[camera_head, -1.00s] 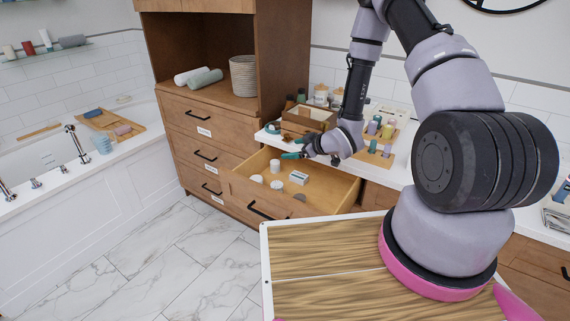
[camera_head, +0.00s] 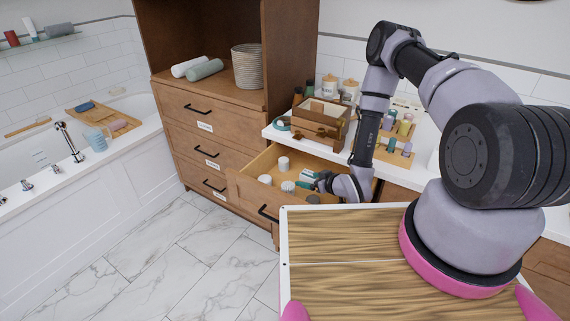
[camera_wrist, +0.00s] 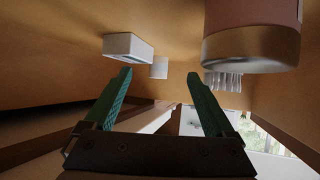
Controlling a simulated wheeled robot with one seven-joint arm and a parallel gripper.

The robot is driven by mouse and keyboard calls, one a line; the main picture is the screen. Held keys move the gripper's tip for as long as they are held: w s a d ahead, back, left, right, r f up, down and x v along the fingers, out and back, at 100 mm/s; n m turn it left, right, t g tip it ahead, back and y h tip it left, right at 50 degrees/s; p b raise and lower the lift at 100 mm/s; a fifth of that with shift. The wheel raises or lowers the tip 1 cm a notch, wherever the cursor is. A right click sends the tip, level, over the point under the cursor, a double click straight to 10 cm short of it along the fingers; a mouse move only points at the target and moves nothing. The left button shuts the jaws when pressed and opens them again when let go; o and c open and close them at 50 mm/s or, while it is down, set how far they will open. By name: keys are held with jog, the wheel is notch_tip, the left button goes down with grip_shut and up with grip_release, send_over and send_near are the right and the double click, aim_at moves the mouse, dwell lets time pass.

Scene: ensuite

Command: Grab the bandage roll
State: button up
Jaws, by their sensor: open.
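In the head view my gripper (camera_head: 306,180) is low inside the open drawer (camera_head: 240,190), its teal fingers apart. In the wrist view the open fingers (camera_wrist: 160,95) have nothing between their tips. Small white round items stand in the drawer: one at the back (camera_head: 283,163), one at the left (camera_head: 265,179), and a ribbed one (camera_head: 288,186) just left of the fingers. I cannot tell for sure which is the bandage roll. The wrist view also shows a white box (camera_wrist: 128,47), a small white item (camera_wrist: 159,68) and a ribbed whitish item (camera_wrist: 222,80).
A pinkish jar with a metallic band (camera_wrist: 252,40) is close on the right in the wrist view. The marble floor (camera_head: 180,250) at the left is clear.

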send_near(287, 164)
jog(key=x, duration=0.5)
jog(key=shift+w+a, duration=0.15)
jog(key=x, duration=0.5)
jog(key=shift+w+a+f, duration=0.1)
jog(key=shift+w, duration=0.05)
grip_shut()
